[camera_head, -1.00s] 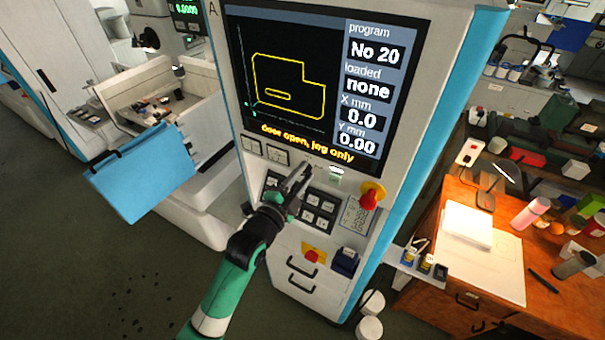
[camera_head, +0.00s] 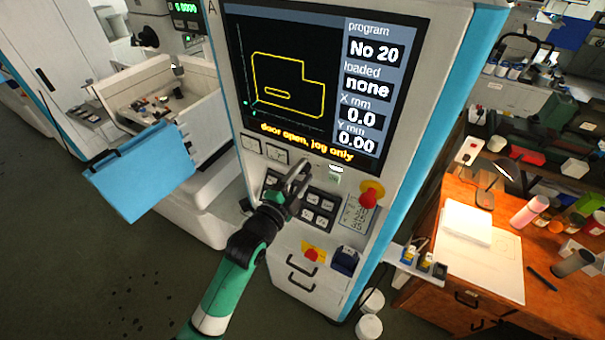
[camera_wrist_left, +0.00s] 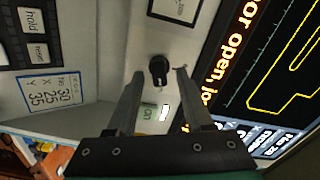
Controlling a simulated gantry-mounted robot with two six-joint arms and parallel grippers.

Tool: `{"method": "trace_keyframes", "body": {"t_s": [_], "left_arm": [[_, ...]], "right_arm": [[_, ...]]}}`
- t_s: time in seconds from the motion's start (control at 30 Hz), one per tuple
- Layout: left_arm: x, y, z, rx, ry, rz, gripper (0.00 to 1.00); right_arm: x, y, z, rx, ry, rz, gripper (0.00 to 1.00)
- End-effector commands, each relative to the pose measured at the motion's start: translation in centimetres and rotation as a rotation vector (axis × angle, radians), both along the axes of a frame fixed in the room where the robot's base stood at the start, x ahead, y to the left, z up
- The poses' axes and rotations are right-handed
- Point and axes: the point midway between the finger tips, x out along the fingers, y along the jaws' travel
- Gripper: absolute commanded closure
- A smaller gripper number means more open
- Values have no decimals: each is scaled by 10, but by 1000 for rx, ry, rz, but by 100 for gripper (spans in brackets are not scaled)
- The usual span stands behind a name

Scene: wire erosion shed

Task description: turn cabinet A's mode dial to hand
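Cabinet A (camera_head: 228,120) fills the middle of the head view, with the letter A at its top left corner. Its mode dial, a small black knob (camera_wrist_left: 158,70), shows in the left wrist view, just beyond and between my left gripper's two fingertips. My left gripper (camera_wrist_left: 157,88) is open, with the fingers apart on either side of the knob; I cannot tell if either touches it. In the head view my left gripper (camera_head: 297,172) is in front of the panel below the screen and hides the dial. My right gripper is not in view.
The cabinet screen (camera_head: 280,85) reads "door open, jog only". A red emergency knob (camera_head: 369,198) sticks out to the right of my gripper, and black keypads (camera_head: 318,207) lie just below it. A wooden desk (camera_head: 450,205) stands at the right. A blue door (camera_head: 140,175) hangs open at left.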

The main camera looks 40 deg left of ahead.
Motion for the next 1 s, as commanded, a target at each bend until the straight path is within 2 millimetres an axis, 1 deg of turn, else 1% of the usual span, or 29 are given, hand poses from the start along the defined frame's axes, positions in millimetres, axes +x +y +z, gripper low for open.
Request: {"method": "trace_keyframes", "body": {"t_s": [0.17, 0.27, 0.37, 0.6, 0.7, 0.83, 1.0], "left_arm": [[0, 0, 0, -1, 0, 0, 49], [-6, -2, -1, -1, 0, 0, 49], [-20, -5, -2, -1, 1, 0, 49], [-75, -19, -2, 0, 1, 0, 49], [-94, -24, -2, 0, 1, 0, 49], [-109, -28, -1, 0, 1, 0, 49], [-113, -29, 0, 0, 0, 0, 49]], "right_arm": [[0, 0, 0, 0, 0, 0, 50], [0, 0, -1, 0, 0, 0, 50], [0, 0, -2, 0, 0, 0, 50], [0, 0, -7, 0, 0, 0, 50], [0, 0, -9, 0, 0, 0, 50], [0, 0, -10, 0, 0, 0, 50], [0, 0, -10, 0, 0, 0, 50]]}}
